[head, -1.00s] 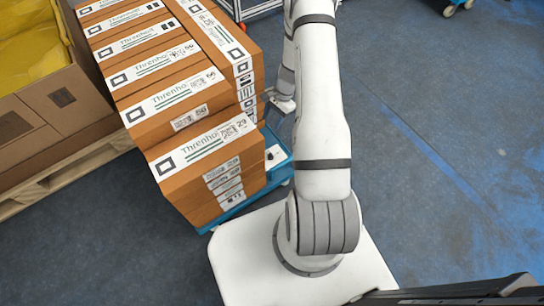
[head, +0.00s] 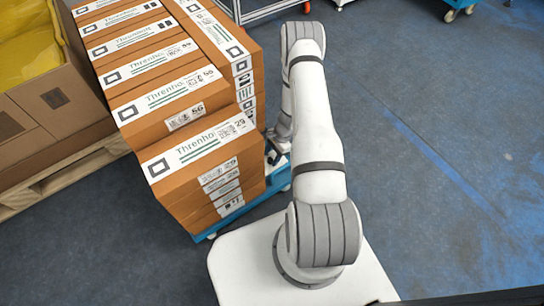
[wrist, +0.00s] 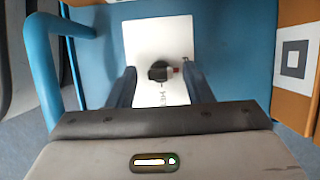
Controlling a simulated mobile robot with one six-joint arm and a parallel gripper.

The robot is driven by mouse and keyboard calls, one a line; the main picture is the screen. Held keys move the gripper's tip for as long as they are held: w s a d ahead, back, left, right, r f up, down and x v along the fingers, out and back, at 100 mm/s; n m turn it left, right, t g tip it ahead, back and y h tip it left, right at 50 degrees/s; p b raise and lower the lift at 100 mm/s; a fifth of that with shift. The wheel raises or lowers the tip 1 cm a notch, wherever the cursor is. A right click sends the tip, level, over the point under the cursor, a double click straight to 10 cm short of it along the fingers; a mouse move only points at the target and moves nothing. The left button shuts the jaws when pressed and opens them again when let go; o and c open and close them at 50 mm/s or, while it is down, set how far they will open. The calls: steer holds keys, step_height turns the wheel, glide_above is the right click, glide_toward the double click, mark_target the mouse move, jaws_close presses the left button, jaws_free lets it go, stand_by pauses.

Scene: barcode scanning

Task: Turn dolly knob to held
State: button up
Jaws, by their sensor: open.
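The dolly knob (wrist: 159,71) is small and black, on a white plate (wrist: 150,40) fixed to the blue dolly (wrist: 225,45). A small red mark sits just right of the knob, and faint lettering below it is too small to read. My gripper (wrist: 159,82) is open, with one dark finger on each side of the knob and gaps between; I cannot tell how deep the fingertips reach. In the head view the dolly (head: 274,187) shows under the boxes, and my gripper (head: 276,150) is at its right edge, where the knob is hidden.
Orange-brown boxes (head: 215,170) are stacked on the dolly, close to my gripper's left in the head view. A blue handle tube (wrist: 40,70) rises at the left of the wrist view. A carton (head: 55,100) on a pallet stands far left.

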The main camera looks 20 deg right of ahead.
steer(key=c, duration=1)
